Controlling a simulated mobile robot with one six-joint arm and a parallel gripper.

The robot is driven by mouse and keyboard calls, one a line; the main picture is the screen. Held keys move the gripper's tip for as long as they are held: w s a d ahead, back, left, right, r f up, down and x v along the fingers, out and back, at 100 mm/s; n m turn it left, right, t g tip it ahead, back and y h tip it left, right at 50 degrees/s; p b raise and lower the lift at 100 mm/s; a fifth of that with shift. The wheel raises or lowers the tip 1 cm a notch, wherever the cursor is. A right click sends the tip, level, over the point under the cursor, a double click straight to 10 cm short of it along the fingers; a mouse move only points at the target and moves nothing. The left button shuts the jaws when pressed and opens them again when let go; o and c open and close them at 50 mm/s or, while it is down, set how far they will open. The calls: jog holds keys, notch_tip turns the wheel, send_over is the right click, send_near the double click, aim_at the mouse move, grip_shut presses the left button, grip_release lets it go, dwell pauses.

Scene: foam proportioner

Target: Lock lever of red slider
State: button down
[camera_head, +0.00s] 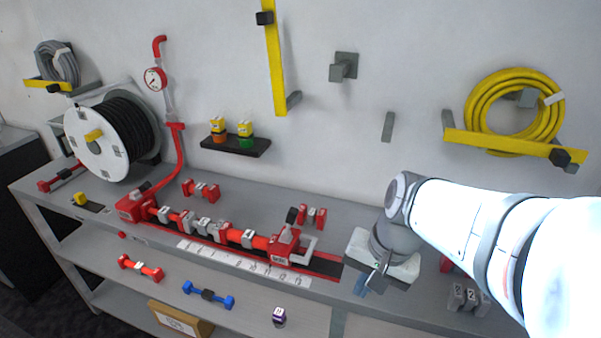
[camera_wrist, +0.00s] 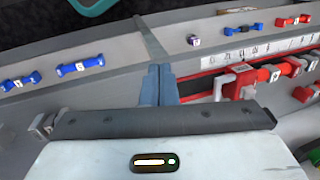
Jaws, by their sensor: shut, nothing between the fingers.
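The red slider (camera_head: 284,248) sits at the right end of the red rail assembly on the workbench. A pale grey bracket-shaped lever (camera_head: 308,246) stands on its right side, and a black knob (camera_head: 292,214) shows above it. In the wrist view the red slider (camera_wrist: 243,82) is right of my fingers, with the grey lever (camera_wrist: 221,86) on its near side. My gripper (camera_head: 372,284) is right of the slider, over the bench's front edge. Its blue-grey fingers (camera_wrist: 159,84) are together, empty, and apart from the lever. I cannot tell whether the lever is locked.
A white scale strip (camera_head: 240,263) runs along the front of the rail. Red and blue dumbbell-shaped parts (camera_head: 208,294) and a purple part (camera_head: 279,317) lie on the lower shelf. A hose reel (camera_head: 100,140) stands at the left. Yellow hose (camera_head: 482,105) hangs on the wall.

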jog(key=w+d+r+m+t+y, duration=0.1)
jog(key=w+d+m+y, duration=0.1)
jog(key=w+m+y, duration=0.2)
jog(key=w+d+r+m+t+y+p, duration=0.1)
jog(key=w+m+y, duration=0.3)
jog(key=w+m, duration=0.6)
jog(key=d+r+m+t, duration=0.1)
jog(key=m, duration=0.2)
jog(key=shift+t+y, duration=0.3)
jog(key=shift+w, duration=0.1)
jog(key=p, duration=0.2)
send_near(291, 224)
jog(key=shift+w+a+f, duration=0.7)
jog(key=shift+a, duration=0.15)
jog(key=shift+w+a+f, duration=0.7)
jog(key=shift+a+f, duration=0.05)
jog(key=shift+a, duration=0.15)
jog(key=shift+b, duration=0.3)
